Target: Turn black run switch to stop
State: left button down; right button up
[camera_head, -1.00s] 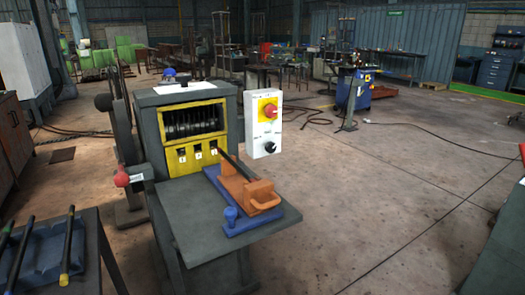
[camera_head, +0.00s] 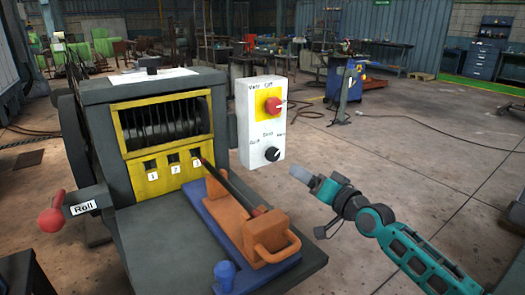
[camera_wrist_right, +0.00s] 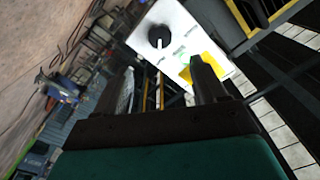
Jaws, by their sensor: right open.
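The black run switch (camera_head: 271,154) is a round knob low on the white control box (camera_head: 243,133) at the machine's right side. It also shows in the right wrist view (camera_wrist_right: 158,36), with a pale pointer line on it. The small labels around it are too blurred to read surely. My right gripper (camera_head: 304,178) is open and empty, to the right of the box and slightly lower than the knob, apart from it. In the wrist view its two fingers (camera_wrist_right: 165,88) point towards the box. My left gripper is not in view.
A red switch on a yellow plate (camera_head: 273,104) sits above the black one. Below the box, an orange handled block (camera_head: 270,236) lies on a blue base on the machine's table. A red-knobbed lever (camera_head: 50,220) sticks out left. The floor right of the machine is free.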

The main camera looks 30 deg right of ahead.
aim_at(275, 156)
jog(key=w+b, duration=0.1)
jog(key=w, duration=0.7)
jog(key=w+a+b, duration=0.1)
jog(key=w, duration=0.3)
jog(key=shift+w+f+b, duration=0.1)
jog(key=shift+w+b, duration=0.05)
jog(key=shift+b, duration=0.2)
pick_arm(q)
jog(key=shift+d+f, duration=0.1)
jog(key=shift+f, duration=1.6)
pick_arm(e)
jog(key=shift+w, duration=0.45)
jog(key=shift+c, duration=0.3)
